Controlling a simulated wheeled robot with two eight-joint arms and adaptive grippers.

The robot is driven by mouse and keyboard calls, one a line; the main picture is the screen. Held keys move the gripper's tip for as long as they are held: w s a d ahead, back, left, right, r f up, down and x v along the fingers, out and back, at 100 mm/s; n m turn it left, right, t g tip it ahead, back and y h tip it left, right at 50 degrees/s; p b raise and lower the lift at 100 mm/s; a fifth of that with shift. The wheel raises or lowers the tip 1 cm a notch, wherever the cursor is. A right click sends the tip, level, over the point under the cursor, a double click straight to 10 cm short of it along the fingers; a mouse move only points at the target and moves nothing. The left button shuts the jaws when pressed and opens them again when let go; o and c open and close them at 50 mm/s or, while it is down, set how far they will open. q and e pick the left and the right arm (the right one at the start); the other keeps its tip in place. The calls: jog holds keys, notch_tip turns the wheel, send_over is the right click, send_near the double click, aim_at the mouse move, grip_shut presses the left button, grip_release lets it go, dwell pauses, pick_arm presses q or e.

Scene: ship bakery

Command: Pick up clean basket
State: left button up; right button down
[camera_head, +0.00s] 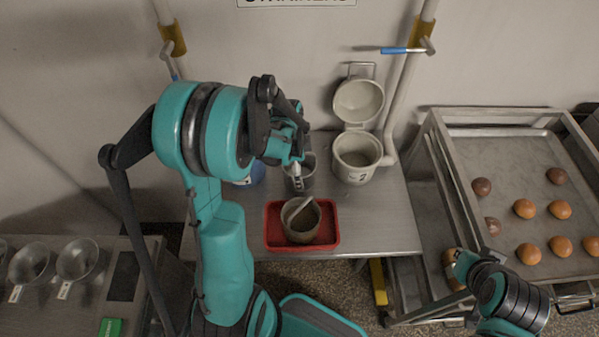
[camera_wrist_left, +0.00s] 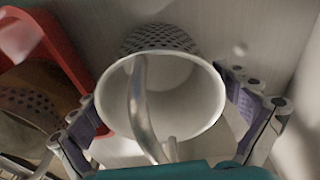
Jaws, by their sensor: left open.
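A clean basket, a metal cup with a perforated wall, pale inside and a curved metal handle, fills the middle of the left wrist view (camera_wrist_left: 190,85). It stands on the steel table, partly hidden by my left gripper in the head view (camera_head: 302,184). My left gripper (camera_head: 296,172) is open above it, with its fingers on either side of the basket's rim in the left wrist view (camera_wrist_left: 168,128). Both fingers look apart from the rim. My right arm's end (camera_head: 466,264) shows at the lower right; its fingers are not clear.
A red tray (camera_head: 271,236) holds a brown-stained basket (camera_head: 301,234) in front. A white lidded pot (camera_head: 357,160) stands open to the right. A blue item (camera_head: 252,175) is on the left. A rack with a tray of buns (camera_head: 493,163) stands at right.

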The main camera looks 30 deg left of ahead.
pick_arm(q)
jog(key=c, duration=1.1)
